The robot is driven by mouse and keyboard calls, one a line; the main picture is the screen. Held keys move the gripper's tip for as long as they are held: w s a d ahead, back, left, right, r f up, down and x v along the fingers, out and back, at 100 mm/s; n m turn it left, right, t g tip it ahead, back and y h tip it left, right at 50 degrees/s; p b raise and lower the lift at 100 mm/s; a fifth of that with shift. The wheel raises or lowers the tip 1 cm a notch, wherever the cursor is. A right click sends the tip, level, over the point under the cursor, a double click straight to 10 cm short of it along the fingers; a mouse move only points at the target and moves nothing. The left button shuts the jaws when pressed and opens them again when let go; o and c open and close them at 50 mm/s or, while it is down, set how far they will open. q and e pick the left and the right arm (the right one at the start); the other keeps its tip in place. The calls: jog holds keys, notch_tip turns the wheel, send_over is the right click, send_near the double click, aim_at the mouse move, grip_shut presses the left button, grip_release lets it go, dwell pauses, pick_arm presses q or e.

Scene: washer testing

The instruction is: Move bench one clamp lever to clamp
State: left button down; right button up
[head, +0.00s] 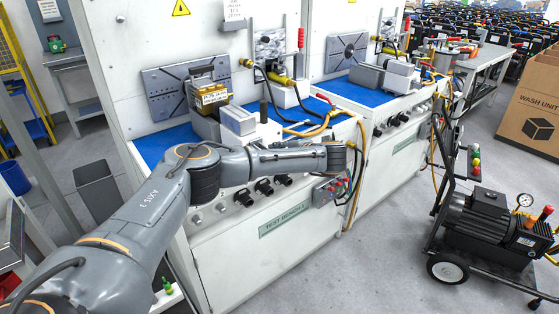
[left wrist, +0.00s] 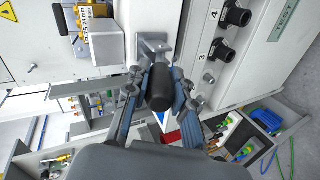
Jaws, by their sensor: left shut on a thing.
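My left gripper (left wrist: 161,88) shows in the left wrist view with its blue-padded fingers on both sides of a black cylindrical grip. This grip, the clamp lever (left wrist: 160,90), points toward the camera and sits just in front of a silver clamp block (left wrist: 151,46) on the bench. The fingers are shut on it. In the head view my left arm crosses in front of test bench one (head: 290,250), and I cannot make out the fingers or their grip there. My right gripper is in neither view.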

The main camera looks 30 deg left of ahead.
pick_arm(q)
jog(key=shift+d+f+y+b, duration=0.15)
jog(key=shift+f+y+b, duration=0.15)
jog(key=shift+y+b, duration=0.1)
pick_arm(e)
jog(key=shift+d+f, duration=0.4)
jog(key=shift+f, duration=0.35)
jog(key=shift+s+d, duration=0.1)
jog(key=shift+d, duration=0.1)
pick_arm(q)
jog(key=c, duration=1.1)
grip_release()
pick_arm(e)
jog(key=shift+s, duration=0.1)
pick_arm(q)
jog(key=v, duration=1.2)
jog(key=shift+s+f, duration=0.2)
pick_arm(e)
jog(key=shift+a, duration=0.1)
